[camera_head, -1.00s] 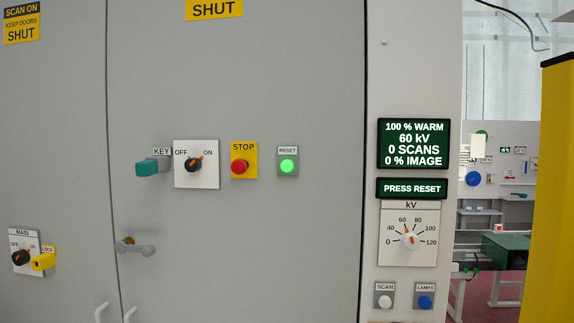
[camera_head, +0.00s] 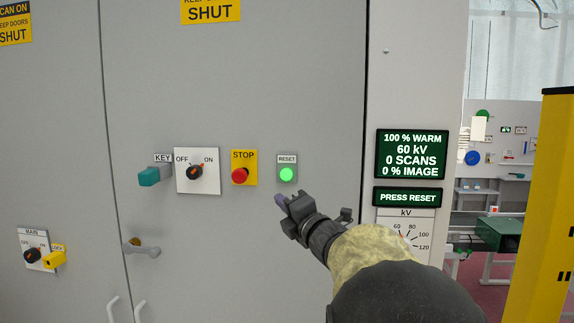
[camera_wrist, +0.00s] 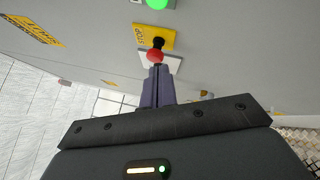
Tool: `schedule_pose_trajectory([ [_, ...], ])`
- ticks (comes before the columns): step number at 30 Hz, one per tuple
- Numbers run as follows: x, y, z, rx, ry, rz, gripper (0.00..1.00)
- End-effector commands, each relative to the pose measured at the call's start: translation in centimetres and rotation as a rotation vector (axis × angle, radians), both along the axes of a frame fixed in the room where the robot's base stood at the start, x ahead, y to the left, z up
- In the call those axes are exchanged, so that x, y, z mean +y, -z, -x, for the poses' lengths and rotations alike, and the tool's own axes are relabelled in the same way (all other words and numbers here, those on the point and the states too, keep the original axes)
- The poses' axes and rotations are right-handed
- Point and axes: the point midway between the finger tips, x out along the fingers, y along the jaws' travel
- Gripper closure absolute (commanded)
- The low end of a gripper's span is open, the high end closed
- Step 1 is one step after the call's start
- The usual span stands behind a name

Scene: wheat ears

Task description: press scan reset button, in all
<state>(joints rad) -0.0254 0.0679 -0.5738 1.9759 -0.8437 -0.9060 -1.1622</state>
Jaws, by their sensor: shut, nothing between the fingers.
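The reset button (camera_head: 287,175) is a round, lit green button under a RESET label on the grey cabinet door. It also shows at the top edge of the wrist view (camera_wrist: 157,4). My gripper (camera_head: 279,199) is shut and empty, just below the reset button in the head view and apart from it as far as I can tell. In the wrist view the closed fingers (camera_wrist: 157,72) point up toward the door, with the red stop button just beyond their tips. The display (camera_head: 407,197) reads PRESS RESET.
A door handle (camera_head: 142,249) sticks out below. A yellow post (camera_head: 545,200) stands at right.

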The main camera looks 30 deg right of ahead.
Motion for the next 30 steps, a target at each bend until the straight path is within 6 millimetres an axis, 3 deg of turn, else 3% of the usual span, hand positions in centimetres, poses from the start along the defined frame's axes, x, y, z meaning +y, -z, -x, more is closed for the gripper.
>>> schedule_pose_trajectory([
  [1, -0.1, -1.8, 0.2, -0.033, -0.015, 0.070, 1.00],
  [5, 0.1, -3.3, 0.6, -0.079, -0.041, 0.172, 1.00],
  [17, 0.0, -3.3, 0.5, -0.081, -0.041, 0.175, 1.00],
  [30, -2.4, -3.6, -3.2, -0.079, -0.039, 0.175, 1.00],
])
